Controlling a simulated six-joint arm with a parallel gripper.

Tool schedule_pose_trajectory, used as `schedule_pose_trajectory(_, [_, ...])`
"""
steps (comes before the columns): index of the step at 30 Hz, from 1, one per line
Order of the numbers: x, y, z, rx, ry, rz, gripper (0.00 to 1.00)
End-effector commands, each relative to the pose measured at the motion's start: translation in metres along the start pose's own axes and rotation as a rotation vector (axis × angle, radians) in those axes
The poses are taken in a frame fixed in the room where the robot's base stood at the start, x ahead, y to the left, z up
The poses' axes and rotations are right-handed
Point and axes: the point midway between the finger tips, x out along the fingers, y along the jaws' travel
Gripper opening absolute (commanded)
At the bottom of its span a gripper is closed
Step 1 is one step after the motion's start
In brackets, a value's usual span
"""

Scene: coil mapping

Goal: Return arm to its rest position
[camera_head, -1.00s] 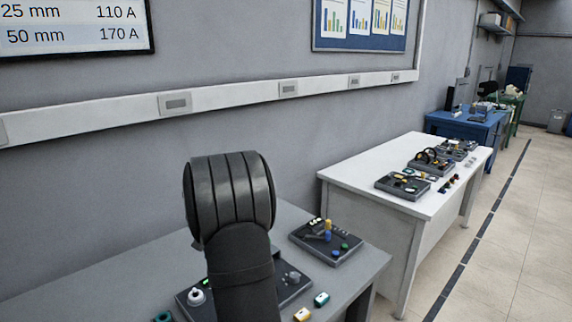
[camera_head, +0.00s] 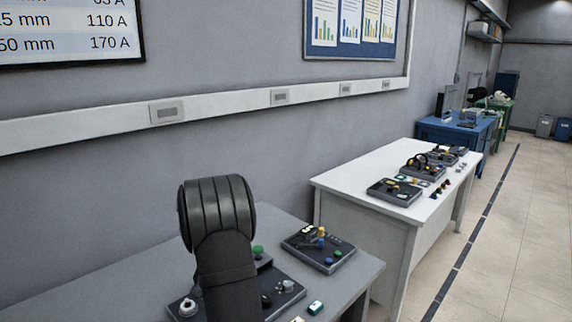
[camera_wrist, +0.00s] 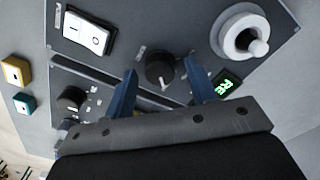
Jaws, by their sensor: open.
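My gripper (camera_wrist: 162,88) shows in the wrist view with its two blue fingers spread apart and nothing between them. Beyond the fingertips is a dark control panel (camera_wrist: 205,45) with a black knob (camera_wrist: 160,70) seen between them. The panel also carries a white rocker switch (camera_wrist: 88,34), a second black knob (camera_wrist: 72,98), a white toggle switch (camera_wrist: 245,38) and a small lit green display (camera_wrist: 228,84). I cannot tell how far the fingers are from the panel. In the head view my arm's dark links stand in front of the panel and my gripper is hidden.
A grey table (camera_head: 115,285) holds the panel and, to its right, another panel (camera_head: 318,248) with coloured knobs. A white table (camera_head: 345,178) with more panels and a blue table (camera_head: 440,130) stand farther back. The wall lies behind; open floor (camera_head: 520,230) is at right.

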Motion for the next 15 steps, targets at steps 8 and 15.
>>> schedule_pose_trajectory(8, [-0.009,0.0,0.0,0.001,0.001,-0.001,0.52])
schedule_pose_trajectory(15, [-0.048,0.0,-0.001,0.001,0.004,-0.001,0.52])
